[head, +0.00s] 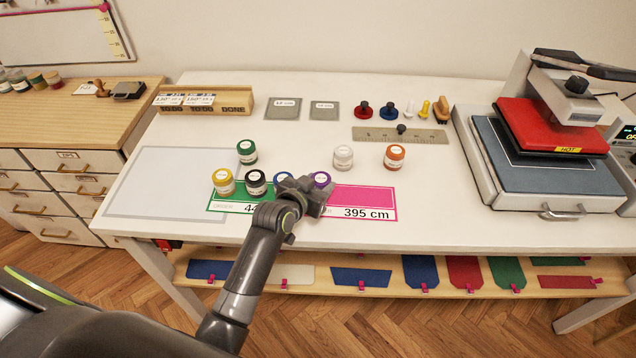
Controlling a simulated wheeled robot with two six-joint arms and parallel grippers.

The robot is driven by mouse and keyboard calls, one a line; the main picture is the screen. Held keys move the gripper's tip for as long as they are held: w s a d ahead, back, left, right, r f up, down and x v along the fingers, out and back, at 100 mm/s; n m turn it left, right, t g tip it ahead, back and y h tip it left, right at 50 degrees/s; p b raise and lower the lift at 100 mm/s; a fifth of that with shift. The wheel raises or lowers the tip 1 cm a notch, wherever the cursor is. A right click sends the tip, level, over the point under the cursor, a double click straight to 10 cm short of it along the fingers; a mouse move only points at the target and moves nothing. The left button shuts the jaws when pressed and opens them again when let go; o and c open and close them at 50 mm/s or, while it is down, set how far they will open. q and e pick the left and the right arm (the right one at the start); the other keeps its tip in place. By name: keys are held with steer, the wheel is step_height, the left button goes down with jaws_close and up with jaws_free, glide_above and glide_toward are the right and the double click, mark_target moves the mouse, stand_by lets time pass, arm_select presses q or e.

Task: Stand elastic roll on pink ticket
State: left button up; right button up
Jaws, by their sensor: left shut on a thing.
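The pink ticket (365,197), marked 395 cm, lies flat near the table's front edge. Yellow-topped (224,183) and black-topped (256,184) rolls stand at the green ticket (217,202). My right gripper is not in view.
A green-topped roll (247,152), a white-topped roll (343,157) and an orange-topped roll (395,156) stand behind the tickets. A ruler (425,137) and stampers lie farther back. A heat press (545,165) fills the right. Table right of the pink ticket is clear.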

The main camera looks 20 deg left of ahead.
arm_select(q)
steer(key=shift+f, duration=0.2)
steer(key=o, duration=1)
steer(key=shift+r, duration=0.1)
steer(key=shift+r, duration=0.15)
steer(key=shift+s+a+r, duration=0.1)
steer(key=shift+s, duration=0.45)
steer(key=b+v, duration=0.1)
steer(key=v, duration=1)
steer(key=shift+w+r, duration=0.1)
steer(key=shift+r, duration=0.05)
